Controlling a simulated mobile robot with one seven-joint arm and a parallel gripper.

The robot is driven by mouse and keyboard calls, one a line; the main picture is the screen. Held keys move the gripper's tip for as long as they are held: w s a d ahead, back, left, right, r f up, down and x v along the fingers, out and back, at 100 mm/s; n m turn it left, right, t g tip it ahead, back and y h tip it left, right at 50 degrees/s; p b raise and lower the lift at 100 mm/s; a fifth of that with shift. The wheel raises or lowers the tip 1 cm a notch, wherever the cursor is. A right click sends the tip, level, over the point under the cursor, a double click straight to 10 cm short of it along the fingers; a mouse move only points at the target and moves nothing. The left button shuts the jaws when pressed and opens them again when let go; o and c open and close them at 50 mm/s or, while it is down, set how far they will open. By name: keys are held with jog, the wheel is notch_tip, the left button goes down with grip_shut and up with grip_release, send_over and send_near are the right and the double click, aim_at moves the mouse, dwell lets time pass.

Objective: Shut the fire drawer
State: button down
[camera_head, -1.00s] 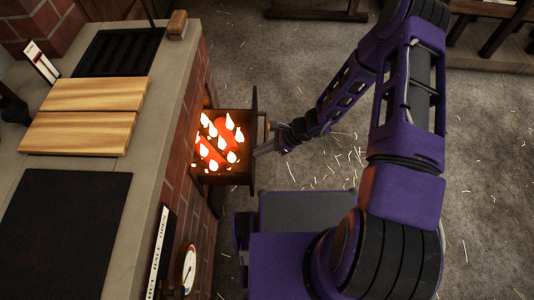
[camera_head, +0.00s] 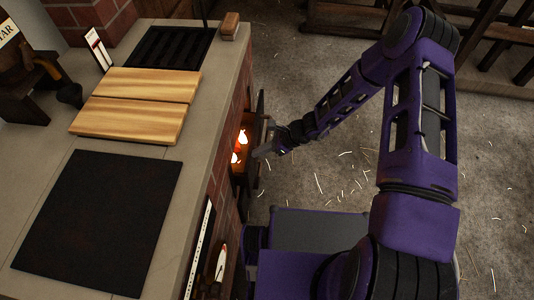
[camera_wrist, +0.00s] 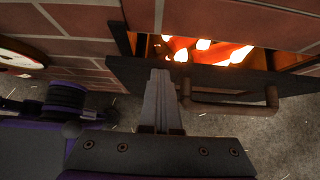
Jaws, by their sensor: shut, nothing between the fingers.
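The fire drawer (camera_head: 246,160) sits in the brick side of the counter, still partly out, with glowing coals and flames showing in a narrow gap. In the wrist view its dark front panel (camera_wrist: 225,80) runs across the picture, with a bar handle (camera_wrist: 235,107) on its outer face. My gripper (camera_head: 262,152) is at the outer side of the drawer front. In the wrist view my gripper's fingers (camera_wrist: 160,78) are together and empty, their tips at the panel just left of the handle. Whether they touch it I cannot tell.
The stone counter (camera_head: 205,130) holds two wooden boards (camera_head: 130,120), a dark square plate (camera_head: 98,222), a black grate (camera_head: 170,48) and a small wooden block (camera_head: 230,26). A gauge (camera_head: 218,265) is on the brick side. The straw-strewn floor on the right is clear near the drawer.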

jog(key=a+b, duration=0.1)
jog(key=a, duration=0.3)
jog(key=shift+f, duration=0.1)
jog(key=shift+a, duration=0.25)
jog(key=shift+w+a+r, duration=0.1)
jog(key=shift+r, duration=0.1)
jog(key=d+r+p, duration=0.2)
jog(key=d+r, duration=0.4)
jog(key=d, duration=0.5)
jog(key=shift+s+d+r, duration=0.25)
jog(key=shift+d+r, duration=0.1)
jog(key=shift+r, duration=0.05)
